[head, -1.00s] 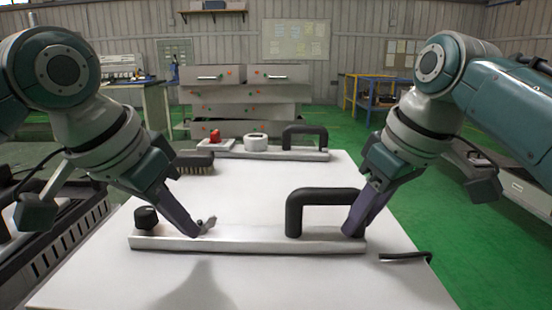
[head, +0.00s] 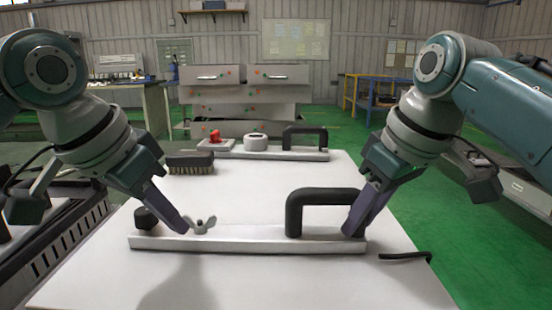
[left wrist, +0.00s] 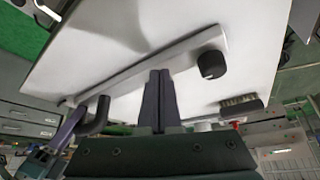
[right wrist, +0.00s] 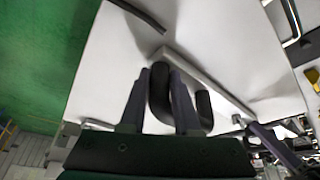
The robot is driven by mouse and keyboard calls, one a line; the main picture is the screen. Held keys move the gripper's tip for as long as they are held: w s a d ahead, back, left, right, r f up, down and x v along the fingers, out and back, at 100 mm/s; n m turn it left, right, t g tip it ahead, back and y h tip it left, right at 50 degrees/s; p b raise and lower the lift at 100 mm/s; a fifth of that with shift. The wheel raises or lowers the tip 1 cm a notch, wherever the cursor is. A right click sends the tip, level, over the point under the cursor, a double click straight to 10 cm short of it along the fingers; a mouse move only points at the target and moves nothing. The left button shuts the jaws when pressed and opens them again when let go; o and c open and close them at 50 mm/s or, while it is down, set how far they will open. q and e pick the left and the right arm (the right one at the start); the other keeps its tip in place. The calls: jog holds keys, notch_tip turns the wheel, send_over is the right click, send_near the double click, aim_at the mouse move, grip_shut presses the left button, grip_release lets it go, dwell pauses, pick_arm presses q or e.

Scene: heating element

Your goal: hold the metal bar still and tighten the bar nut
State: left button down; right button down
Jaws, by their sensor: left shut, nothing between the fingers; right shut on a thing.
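The long pale metal bar (head: 262,243) lies across the front of the white table. A black bent handle (head: 325,196) stands on its right half and a round black knob (head: 146,218) on its left end. The grey winged bar nut (head: 200,226) sits on the bar right of the knob. My left gripper (head: 184,229) is shut and empty, fingertips low at the bar just left of the nut. In the left wrist view the closed fingers (left wrist: 160,75) hide the nut. My right gripper (head: 351,231) is shut on the handle's right leg, which shows between its fingers in the right wrist view (right wrist: 160,95).
A black bent rod (head: 404,256) lies on the table's right side. A brush (head: 190,164) lies at the back left. A second bar (head: 275,153) with a white round part (head: 256,143), a red part (head: 214,137) and a black handle is at the back. The table middle is clear.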

pick_arm(q)
jog(key=shift+w+a, duration=0.25)
jog(key=shift+s, duration=0.1)
dwell(0.4)
jog(key=shift+s+a, duration=0.2)
jog(key=shift+a, duration=0.1)
notch_tip(320, 180, up, 6)
dwell(0.3)
jog(key=shift+s+d+f, duration=0.3)
jog(key=shift+d+f, duration=0.15)
jog(key=shift+f, duration=0.55)
jog(key=shift+s+d+f, duration=0.35)
jog(key=shift+d+f, duration=0.05)
jog(key=shift+f, duration=0.6)
jog(key=shift+s+d+f, duration=0.3)
jog(key=shift+d+f, duration=0.15)
jog(key=shift+f, duration=0.55)
jog(key=shift+w+d, duration=0.1)
jog(key=shift+w, duration=0.5)
